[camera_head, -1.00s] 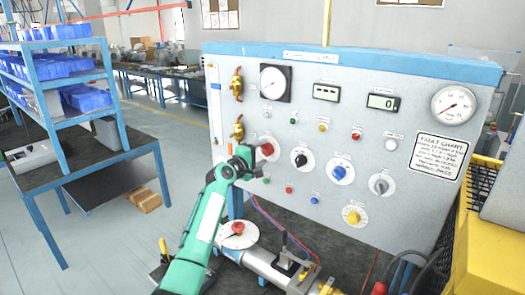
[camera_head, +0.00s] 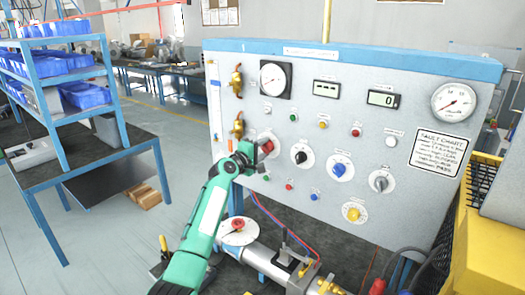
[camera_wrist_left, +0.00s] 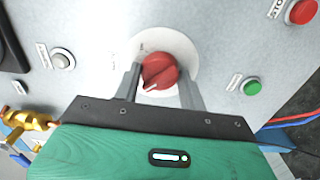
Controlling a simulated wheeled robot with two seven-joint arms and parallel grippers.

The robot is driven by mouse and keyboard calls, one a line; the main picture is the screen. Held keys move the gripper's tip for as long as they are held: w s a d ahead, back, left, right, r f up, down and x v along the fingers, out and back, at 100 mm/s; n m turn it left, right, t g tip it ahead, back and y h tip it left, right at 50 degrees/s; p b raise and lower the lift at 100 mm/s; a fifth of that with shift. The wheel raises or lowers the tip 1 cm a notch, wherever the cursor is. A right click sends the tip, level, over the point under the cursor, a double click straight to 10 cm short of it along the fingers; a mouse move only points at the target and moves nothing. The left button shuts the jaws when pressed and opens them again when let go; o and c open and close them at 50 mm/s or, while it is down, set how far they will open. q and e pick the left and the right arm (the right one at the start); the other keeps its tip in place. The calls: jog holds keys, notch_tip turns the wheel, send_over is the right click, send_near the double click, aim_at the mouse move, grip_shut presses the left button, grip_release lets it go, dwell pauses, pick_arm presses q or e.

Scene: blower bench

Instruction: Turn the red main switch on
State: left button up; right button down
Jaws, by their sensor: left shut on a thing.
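The red main switch (camera_head: 266,146) is a round red rotary knob on a white round plate, at the left of the grey test panel (camera_head: 330,130). In the left wrist view, the red knob (camera_wrist_left: 158,72) sits between the two dark fingers, and a white pointer mark on it points to the lower left. My left gripper (camera_head: 257,153) is shut on this knob, and its fingers partly hide the plate. The lettering around the plate is too small to read. My right gripper is not in view.
A black knob (camera_head: 301,156), a blue knob (camera_head: 340,170) and a grey knob (camera_head: 381,182) lie to the right. Brass valves (camera_head: 237,82) stick out at the panel's left. A red button (camera_wrist_left: 303,12) and a green button (camera_wrist_left: 253,87) are near the gripper.

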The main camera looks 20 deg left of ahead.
pick_arm(q)
jog(key=shift+f+m+b, duration=0.25)
jog(key=shift+m+b, duration=0.15)
jog(key=shift+b, duration=0.25)
jog(key=m+b, duration=0.8)
jog(key=b, duration=0.1)
jog(key=shift+m+b, duration=0.3)
jog(key=shift+b, duration=0.1)
jog(key=m+b, duration=0.3)
jog(key=m, duration=0.3)
jog(key=shift+r+m+b, duration=0.1)
jog(key=shift+m+b, duration=0.2)
jog(key=shift+b, duration=0.1)
jog(key=shift+m, duration=0.8)
jog(key=shift+b, duration=0.3)
jog(key=o, duration=1)
jog(key=shift+r, duration=0.1)
jog(key=shift+c, duration=0.2)
